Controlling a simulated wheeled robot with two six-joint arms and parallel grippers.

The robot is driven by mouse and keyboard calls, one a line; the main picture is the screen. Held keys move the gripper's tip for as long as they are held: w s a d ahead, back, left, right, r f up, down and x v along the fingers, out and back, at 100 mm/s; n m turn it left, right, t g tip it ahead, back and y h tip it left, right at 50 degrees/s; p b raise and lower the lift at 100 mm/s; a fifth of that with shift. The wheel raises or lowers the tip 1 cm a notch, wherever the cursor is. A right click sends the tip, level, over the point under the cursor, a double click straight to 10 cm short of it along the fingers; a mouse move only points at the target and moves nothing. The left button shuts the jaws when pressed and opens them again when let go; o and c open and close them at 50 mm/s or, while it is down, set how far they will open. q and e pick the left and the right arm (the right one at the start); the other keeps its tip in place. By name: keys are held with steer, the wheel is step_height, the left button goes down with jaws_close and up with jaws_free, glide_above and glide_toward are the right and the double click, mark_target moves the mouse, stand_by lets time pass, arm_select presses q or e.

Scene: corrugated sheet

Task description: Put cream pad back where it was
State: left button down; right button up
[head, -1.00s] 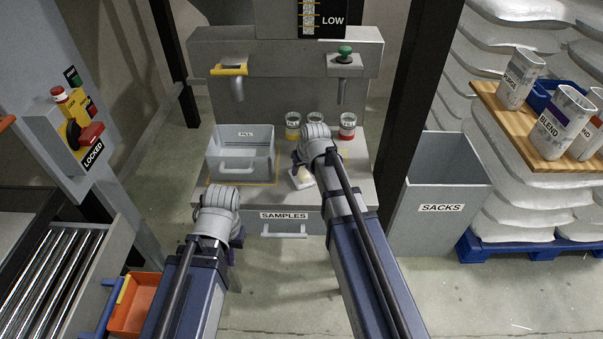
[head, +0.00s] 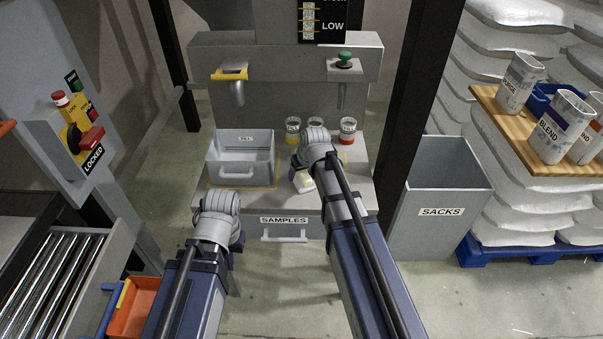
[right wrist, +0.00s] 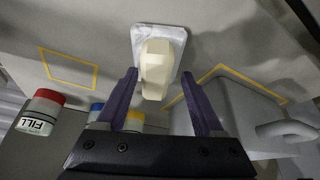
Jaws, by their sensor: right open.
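The cream pad (right wrist: 153,72) is a faceted cream block over a pale square plate (right wrist: 177,35) on the grey counter. In the head view the pale plate and pad show beside my right wrist (head: 305,183), partly hidden by it. My right gripper (right wrist: 160,82) is open, with its purple fingers on either side of the cream block; I cannot tell whether they touch it. In the head view the right gripper (head: 297,161) is over the counter. My left gripper (head: 236,250) hangs in front of the counter at the left; its jaws are hidden.
A grey bin (head: 237,178) stands at the counter's left, on a yellow outline. Jars stand along the back, including a red one (head: 348,131). An empty-looking yellow outline (right wrist: 70,70) lies near the red jar. A sacks bin (head: 440,212) stands right of the counter.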

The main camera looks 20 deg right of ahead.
steer(key=a+p+v, duration=0.1)
steer(key=p+v, duration=1)
steer(key=v, duration=0.1)
steer(key=s+a+f+n+g+h, duration=0.1)
steer(key=s+a+g, duration=0.1)
steer(key=s+a, duration=0.4)
steer(key=s+a+n+g+h, duration=0.1)
steer(key=s+a+g, duration=0.2)
steer(key=s+a, duration=0.4)
steer(key=s, duration=0.6)
steer(key=shift+s+f, duration=0.15)
steer(key=shift+f, duration=0.2)
